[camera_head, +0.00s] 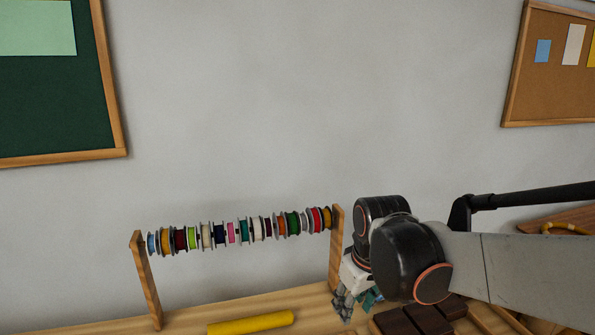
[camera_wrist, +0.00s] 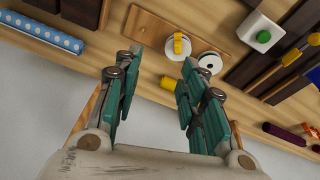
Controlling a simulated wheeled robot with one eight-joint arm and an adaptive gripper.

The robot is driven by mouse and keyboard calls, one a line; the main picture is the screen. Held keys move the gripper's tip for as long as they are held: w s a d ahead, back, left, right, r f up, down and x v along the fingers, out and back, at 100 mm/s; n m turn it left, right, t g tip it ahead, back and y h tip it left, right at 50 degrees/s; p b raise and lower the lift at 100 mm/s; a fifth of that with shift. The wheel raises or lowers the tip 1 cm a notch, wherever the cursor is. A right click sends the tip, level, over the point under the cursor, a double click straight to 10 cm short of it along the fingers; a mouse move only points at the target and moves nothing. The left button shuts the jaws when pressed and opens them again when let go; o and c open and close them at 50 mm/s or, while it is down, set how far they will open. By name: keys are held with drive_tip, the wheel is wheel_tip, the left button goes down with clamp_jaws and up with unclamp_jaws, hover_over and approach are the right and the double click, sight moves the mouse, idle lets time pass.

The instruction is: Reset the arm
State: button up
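My gripper (camera_head: 352,300) is low at the right end of the spool rack, in front of the wall, and my arm reaches in from the right. In the wrist view my gripper (camera_wrist: 161,62) has its two teal-padded fingers spread apart with nothing held between them. Beyond the fingers lies a wooden surface with craft items. A small yellow piece (camera_wrist: 169,83) shows in the gap between the fingers, farther off.
A wooden rack post (camera_head: 337,250) stands close beside my gripper, with colourful thread spools (camera_head: 255,229) on its rod. A yellow roll (camera_head: 251,323) lies in front. A dark brown compartmented tray (camera_head: 428,318) sits below my arm. A blue dotted roll (camera_wrist: 40,32) shows in the wrist view.

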drive_tip(key=s+d+r+m+t, duration=0.1)
drive_tip(key=s+d+m+t, duration=0.1)
drive_tip(key=s+d, duration=0.2)
drive_tip(key=s+d+r+m+t, duration=0.1)
drive_tip(key=s+d+m+t, duration=0.1)
drive_tip(key=s, duration=0.8)
drive_tip(key=shift+d+r+m+h, duration=0.3)
drive_tip(key=shift+d+m, duration=0.5)
drive_tip(key=shift+d, duration=0.25)
